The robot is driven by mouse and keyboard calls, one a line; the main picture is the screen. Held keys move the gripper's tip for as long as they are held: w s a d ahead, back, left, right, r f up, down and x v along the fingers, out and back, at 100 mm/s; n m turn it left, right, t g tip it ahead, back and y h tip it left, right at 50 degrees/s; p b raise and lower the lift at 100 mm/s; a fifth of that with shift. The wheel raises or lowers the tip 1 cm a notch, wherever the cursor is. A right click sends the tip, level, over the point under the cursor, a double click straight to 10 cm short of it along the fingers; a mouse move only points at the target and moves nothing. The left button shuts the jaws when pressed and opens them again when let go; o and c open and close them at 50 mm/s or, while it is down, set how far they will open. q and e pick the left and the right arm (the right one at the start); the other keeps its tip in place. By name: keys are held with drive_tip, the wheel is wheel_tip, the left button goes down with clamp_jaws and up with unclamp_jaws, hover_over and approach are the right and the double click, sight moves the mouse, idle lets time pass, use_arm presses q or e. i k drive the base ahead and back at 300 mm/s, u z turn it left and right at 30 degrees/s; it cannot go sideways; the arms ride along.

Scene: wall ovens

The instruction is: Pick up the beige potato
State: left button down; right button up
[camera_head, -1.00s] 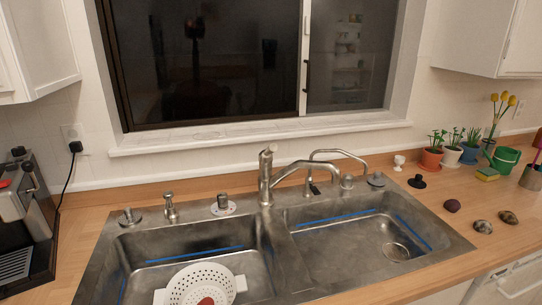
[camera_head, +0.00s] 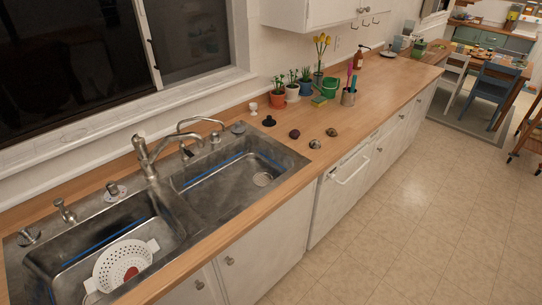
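Three small potato-like lumps lie on the wooden counter (camera_head: 262,222) to the right of the sink. One is dark purplish red (camera_head: 295,134). A brownish-beige lump (camera_head: 315,144) lies near the front edge, and a darker brown lump (camera_head: 331,132) lies a little farther right. They are small in view, and I cannot tell for sure which is the beige potato. Neither of my grippers is in view.
A double sink (camera_head: 205,180) with a faucet (camera_head: 147,158) holds a white colander (camera_head: 112,263) with a red item in it. Potted plants (camera_head: 277,98), a green bucket (camera_head: 328,88) and a utensil cup (camera_head: 348,98) stand behind the lumps. Open floor (camera_head: 400,215) lies in front.

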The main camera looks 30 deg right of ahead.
sight(331, 132)
drive_tip(key=z, duration=1.6)
